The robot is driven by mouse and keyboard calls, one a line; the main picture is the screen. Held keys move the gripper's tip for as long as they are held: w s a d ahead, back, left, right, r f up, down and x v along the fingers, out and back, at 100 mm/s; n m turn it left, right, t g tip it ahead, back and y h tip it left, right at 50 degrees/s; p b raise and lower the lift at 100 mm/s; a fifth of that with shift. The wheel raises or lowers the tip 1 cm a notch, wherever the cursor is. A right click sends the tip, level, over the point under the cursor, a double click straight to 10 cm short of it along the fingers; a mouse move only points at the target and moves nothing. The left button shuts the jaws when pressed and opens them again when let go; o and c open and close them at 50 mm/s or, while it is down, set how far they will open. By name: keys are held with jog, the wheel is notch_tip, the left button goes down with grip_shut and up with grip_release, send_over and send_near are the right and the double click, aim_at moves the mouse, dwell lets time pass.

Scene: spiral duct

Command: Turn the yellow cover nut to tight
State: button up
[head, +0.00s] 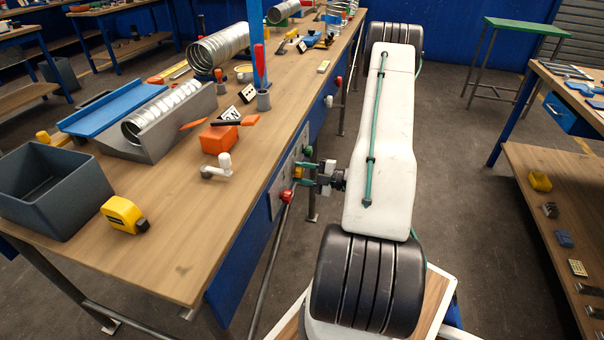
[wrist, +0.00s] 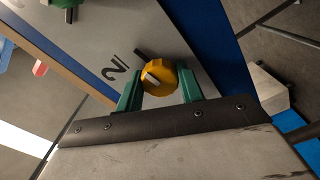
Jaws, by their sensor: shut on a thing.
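The yellow cover nut (wrist: 158,77) sits on a grey panel (wrist: 195,35) in the wrist view. It is faceted, with a short pale mark on the left part of its face. A black line on the panel runs up and left from the nut's edge, beside a printed "2". The green fingers of my gripper (wrist: 159,73) are on both sides of the nut, shut on it. In the head view my gripper (head: 313,172) reaches left to the panel on the workbench's side. There the nut is too small and covered to read.
A red knob (head: 286,196) and a green knob (head: 307,151) stick out of the panel close to my gripper. The workbench top (head: 180,235) above holds a grey bin (head: 55,190), a tape measure (head: 123,214) and spiral ducts.

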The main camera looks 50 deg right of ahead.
jog(key=o, duration=1)
jog(key=v, duration=0.8)
